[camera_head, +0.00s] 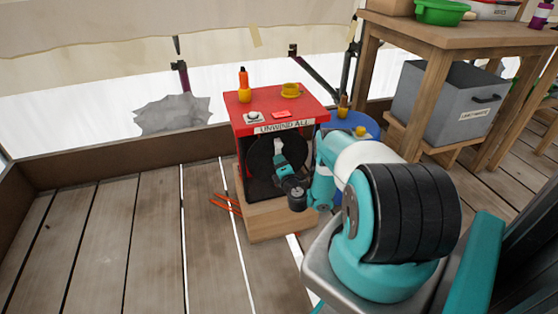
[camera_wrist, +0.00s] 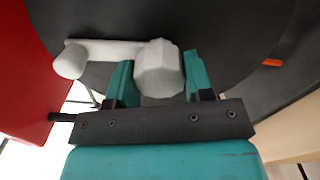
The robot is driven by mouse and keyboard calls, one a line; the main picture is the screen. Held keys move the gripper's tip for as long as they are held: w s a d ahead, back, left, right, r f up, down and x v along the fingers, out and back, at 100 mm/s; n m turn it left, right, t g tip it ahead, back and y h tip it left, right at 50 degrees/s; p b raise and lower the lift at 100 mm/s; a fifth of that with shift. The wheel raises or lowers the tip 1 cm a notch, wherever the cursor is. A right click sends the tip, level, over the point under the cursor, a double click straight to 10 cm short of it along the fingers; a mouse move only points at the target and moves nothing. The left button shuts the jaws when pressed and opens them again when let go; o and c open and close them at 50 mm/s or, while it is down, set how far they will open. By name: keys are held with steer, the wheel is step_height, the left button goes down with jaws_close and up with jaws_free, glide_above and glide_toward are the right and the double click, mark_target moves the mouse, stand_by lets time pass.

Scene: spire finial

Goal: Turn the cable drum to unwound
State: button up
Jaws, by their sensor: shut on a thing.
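The cable drum (camera_head: 262,158) is a black disc on the front of a red-topped housing marked "UNWIND ALL". Its dark face fills much of the wrist view (camera_wrist: 225,28). A white crank (camera_wrist: 108,50) lies across the face, with a round knob at its left end and a larger faceted knob (camera_wrist: 158,68) at its right end. My gripper (camera_wrist: 160,78) has one teal finger on each side of the faceted knob and is shut on it. In the head view my gripper (camera_head: 279,160) is against the drum front and hides part of the crank.
The housing's red top (camera_head: 305,107) carries an orange bottle, a yellow cup and small items. It stands on a wooden box (camera_head: 265,222). A blue drum (camera_head: 362,123) is close behind on the right, and a wooden workbench (camera_head: 440,35) is farther right. The plank floor at left is clear.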

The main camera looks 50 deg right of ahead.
steer(key=shift+s+f, duration=0.25)
steer(key=o, duration=1.1)
steer(key=shift+a, duration=0.1)
steer(key=shift+o, duration=0.9)
steer(key=shift+w+r, duration=0.15)
steer(key=shift+r+p, duration=0.15)
steer(key=shift+p, duration=0.2)
steer(key=p+v, duration=1.7)
steer(key=shift+s+a, duration=0.2)
